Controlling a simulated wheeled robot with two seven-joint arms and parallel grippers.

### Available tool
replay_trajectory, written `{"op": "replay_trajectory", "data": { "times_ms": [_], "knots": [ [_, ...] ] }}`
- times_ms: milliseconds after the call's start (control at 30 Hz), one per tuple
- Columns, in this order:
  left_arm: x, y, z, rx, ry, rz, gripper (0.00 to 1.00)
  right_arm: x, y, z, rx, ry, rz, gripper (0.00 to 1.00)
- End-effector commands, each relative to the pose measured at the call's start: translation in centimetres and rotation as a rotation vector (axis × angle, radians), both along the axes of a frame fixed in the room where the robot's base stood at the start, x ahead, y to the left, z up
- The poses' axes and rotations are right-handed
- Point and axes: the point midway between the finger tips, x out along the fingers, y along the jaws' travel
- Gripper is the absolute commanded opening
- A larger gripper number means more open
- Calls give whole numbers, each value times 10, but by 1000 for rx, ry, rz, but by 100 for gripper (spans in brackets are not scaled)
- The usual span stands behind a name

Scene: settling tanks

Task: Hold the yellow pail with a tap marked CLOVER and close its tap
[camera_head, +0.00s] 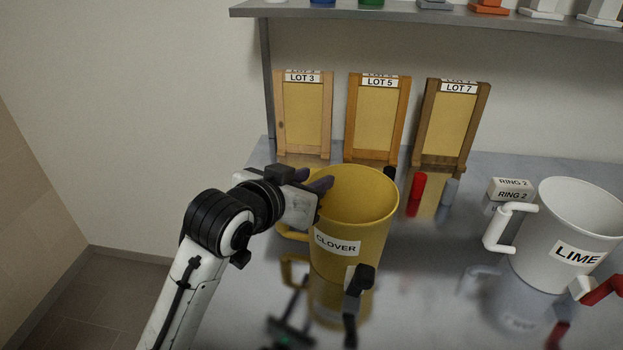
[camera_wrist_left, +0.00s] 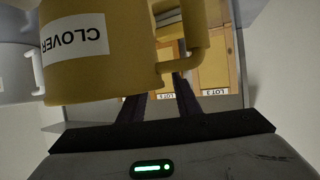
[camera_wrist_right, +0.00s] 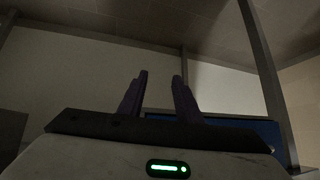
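The yellow pail (camera_head: 375,215) labelled CLOVER stands on the shiny bench in the head view. Its handle (camera_head: 290,234) is on its left side, and its tap (camera_head: 359,279) with a black lever is low at the front right. My left gripper (camera_head: 323,185) is at the pail's upper left, by the rim and above the handle. In the left wrist view the pail (camera_wrist_left: 115,75) and its handle (camera_wrist_left: 194,40) show large beyond the open fingers (camera_wrist_left: 161,88); nothing shows clasped between them. My right gripper (camera_wrist_right: 158,80) is open and empty, away from the bench, and shows only in its wrist view.
A white pail (camera_head: 545,235) labelled LIME, with a red tap lever (camera_head: 603,290), stands at the right. Behind are a RING 2 block (camera_head: 511,190), a red cylinder (camera_head: 416,192), a grey cylinder (camera_head: 449,192) and wooden LOT boards (camera_head: 378,120). A shelf (camera_head: 420,18) runs above.

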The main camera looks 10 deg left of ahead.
Motion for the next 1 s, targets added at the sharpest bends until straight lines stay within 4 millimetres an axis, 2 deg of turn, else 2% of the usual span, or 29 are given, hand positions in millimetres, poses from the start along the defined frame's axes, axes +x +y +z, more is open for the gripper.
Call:
{"op": "replay_trajectory", "data": {
  "times_ms": [267, 700, 833, 1000],
  "knots": [
    [-7, 3, 4, -1, -2, 0, 30, 0, 0, 0, 0, 0, 0, 31],
    [-82, 30, 37, 0, -2, 0, 30, 0, 0, 0, 0, 0, 0, 31],
    [-96, 35, 43, 0, -2, 0, 30, 0, 0, 0, 0, 0, 0, 31],
    [-104, 38, 46, 0, 0, 0, 30, 0, 0, 0, 0, 0, 0, 31]
  ]
}}
